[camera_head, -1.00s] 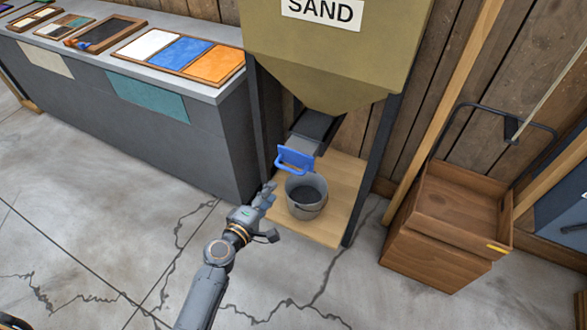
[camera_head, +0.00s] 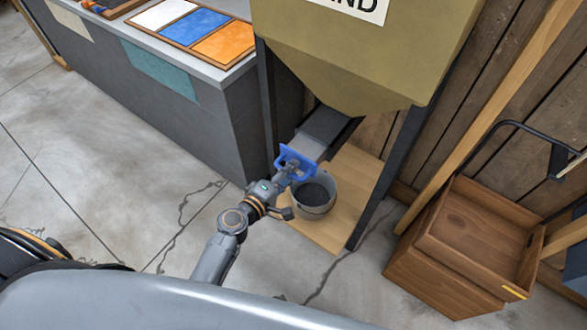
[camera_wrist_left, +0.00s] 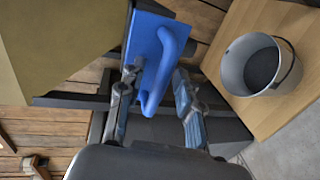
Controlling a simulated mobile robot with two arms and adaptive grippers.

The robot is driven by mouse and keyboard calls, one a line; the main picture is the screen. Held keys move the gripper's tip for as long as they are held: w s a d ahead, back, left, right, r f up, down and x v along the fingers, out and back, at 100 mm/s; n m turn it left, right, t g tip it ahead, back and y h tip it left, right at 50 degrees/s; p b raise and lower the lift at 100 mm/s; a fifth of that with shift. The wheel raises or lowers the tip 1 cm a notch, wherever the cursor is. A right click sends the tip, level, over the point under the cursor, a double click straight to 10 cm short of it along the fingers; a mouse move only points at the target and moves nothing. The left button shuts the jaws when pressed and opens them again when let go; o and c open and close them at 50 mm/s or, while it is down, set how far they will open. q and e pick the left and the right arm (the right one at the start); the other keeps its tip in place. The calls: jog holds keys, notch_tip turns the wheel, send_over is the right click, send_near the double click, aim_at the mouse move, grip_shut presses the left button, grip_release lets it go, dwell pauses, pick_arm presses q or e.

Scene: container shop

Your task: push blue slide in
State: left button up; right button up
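The blue slide (camera_head: 294,160) is a plate with a loop handle at the lower end of the grey chute (camera_head: 325,132) under the SAND hopper. It sticks out toward me above the grey bucket (camera_head: 315,196). My left gripper (camera_head: 290,178) is at the handle. In the left wrist view the slide (camera_wrist_left: 146,35) has its handle between the two spread fingers of the gripper (camera_wrist_left: 157,76). A gap shows between the handle and the right-hand finger; contact on the other side is unclear. My right gripper is out of view.
The bucket stands on a wooden board (camera_head: 365,180), with dark contents. Dark hopper legs (camera_head: 388,178) flank the chute. A grey counter (camera_head: 185,105) with colour samples is at left, and a wooden box cart (camera_head: 450,250) at right. Floor in front is free.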

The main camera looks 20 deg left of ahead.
aim_at(305, 155)
pick_arm(q)
jog(key=shift+s, duration=0.1)
jog(key=shift+c, duration=0.6)
grip_shut()
jog(key=shift+w, duration=0.35)
jog(key=x, duration=0.3)
jog(key=r+x, duration=0.1)
jog(key=x, duration=0.2)
jog(key=shift+w+d+r+b, duration=0.15)
jog(key=shift+w+d+b, duration=0.1)
jog(key=shift+w+b, duration=0.2)
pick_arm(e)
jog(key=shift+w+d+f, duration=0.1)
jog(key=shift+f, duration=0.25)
